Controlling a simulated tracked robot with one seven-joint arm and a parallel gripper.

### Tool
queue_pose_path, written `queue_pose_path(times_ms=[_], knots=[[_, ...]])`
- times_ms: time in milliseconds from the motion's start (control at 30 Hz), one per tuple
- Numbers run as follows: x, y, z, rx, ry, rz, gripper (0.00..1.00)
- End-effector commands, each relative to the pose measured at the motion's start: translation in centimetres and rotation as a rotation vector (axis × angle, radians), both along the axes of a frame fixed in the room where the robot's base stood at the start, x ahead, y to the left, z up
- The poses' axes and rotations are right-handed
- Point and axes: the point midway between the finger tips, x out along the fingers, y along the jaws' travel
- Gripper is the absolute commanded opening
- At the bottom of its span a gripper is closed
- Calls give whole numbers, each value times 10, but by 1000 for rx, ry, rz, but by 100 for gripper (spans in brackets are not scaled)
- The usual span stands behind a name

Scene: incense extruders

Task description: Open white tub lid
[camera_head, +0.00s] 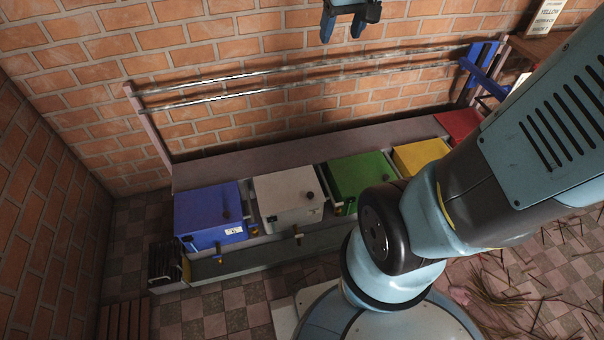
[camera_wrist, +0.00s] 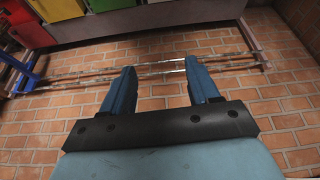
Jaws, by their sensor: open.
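The white tub (camera_head: 289,192) stands in the row on the rack, between the blue tub and the green tub. Its flat lid is down and has a dark knob near the right edge. A small tap shows below its front. My gripper (camera_head: 344,30) is at the top of the head view, high in front of the brick wall and well apart from the white tub. In the wrist view my gripper (camera_wrist: 160,82) has its two blue fingers spread with nothing between them. The white tub is not clearly identifiable in the wrist view.
A blue tub (camera_head: 209,214) stands left of the white tub; green (camera_head: 360,175), yellow (camera_head: 420,156) and red (camera_head: 458,124) tubs stand to the right. Two metal rails (camera_head: 300,70) run behind and above them. Sticks (camera_head: 510,295) litter the floor at right.

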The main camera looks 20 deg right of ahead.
Motion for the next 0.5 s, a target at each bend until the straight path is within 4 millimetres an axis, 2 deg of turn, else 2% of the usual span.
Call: queue_pose_path(times_ms=[100, 267, 500], knots=[[31, 0, -21, -3, 29, 11, 60], [68, 1, -51, -6, 60, 27, 60], [119, 1, -108, -11, 107, 51, 60]])
